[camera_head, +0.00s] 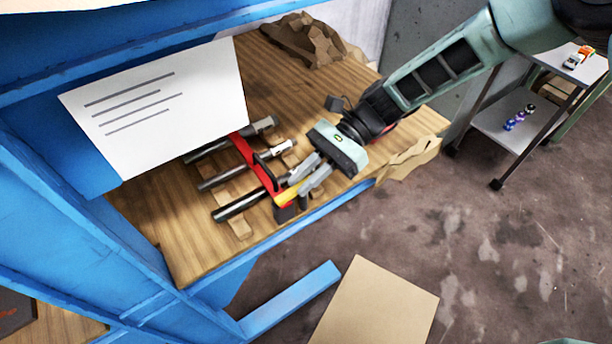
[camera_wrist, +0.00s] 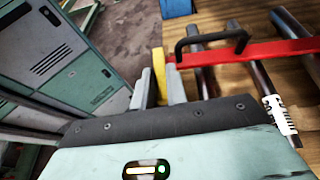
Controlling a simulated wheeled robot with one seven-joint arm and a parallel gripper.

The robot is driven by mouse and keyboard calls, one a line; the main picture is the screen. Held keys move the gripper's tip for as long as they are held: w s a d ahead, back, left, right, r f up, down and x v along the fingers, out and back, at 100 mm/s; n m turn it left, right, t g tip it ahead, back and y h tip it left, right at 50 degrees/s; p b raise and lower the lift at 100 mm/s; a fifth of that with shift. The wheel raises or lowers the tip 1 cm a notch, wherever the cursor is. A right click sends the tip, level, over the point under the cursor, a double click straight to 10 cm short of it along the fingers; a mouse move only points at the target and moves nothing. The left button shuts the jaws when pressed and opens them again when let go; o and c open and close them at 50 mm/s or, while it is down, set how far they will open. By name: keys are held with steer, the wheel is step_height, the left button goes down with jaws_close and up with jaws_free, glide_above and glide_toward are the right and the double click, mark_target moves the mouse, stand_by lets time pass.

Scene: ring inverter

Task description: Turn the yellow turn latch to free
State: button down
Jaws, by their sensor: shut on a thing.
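The yellow turn latch (camera_head: 287,197) sits at the near end of a red bar (camera_head: 259,167) on the wooden shelf. My gripper (camera_head: 296,188) reaches in from the right and is shut on the latch. In the wrist view the latch (camera_wrist: 159,69) stands upright between the two grey fingers of my gripper (camera_wrist: 158,78), beside the end of the red bar (camera_wrist: 240,53). The fingers hide part of the latch, and I cannot tell its exact turn setting.
The bar crosses several dark tubes (camera_head: 236,205) and carries a black handle (camera_wrist: 212,38). A white sheet (camera_head: 160,105) hangs at the left. The blue shelf edge (camera_head: 270,240) runs in front. Crumpled brown paper (camera_head: 410,158) lies right; a cart (camera_head: 510,120) stands beyond.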

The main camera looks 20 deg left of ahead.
steer(key=n+g+h+b, duration=0.1)
steer(key=n+h, duration=0.2)
steer(key=n+g+h+b, duration=0.1)
steer(key=n+h+b, duration=0.1)
steer(key=n+h, duration=0.1)
steer(key=shift+w+a+f+n+g+h, duration=0.1)
steer(key=shift+a+f+n+g+h, duration=0.15)
steer(key=shift+h, duration=0.25)
steer(key=n+h, duration=0.2)
steer(key=shift+r+n+h+b, duration=0.25)
steer(key=shift+h+b, duration=0.1)
steer(key=shift+h, duration=0.05)
steer(key=shift+r+n+h+p, duration=0.1)
steer(key=shift+n+h+p, duration=0.3)
steer(key=shift+n+h, duration=0.6)
steer(key=shift+h, duration=0.3)
steer(key=c, duration=1.4)
jaws_free()
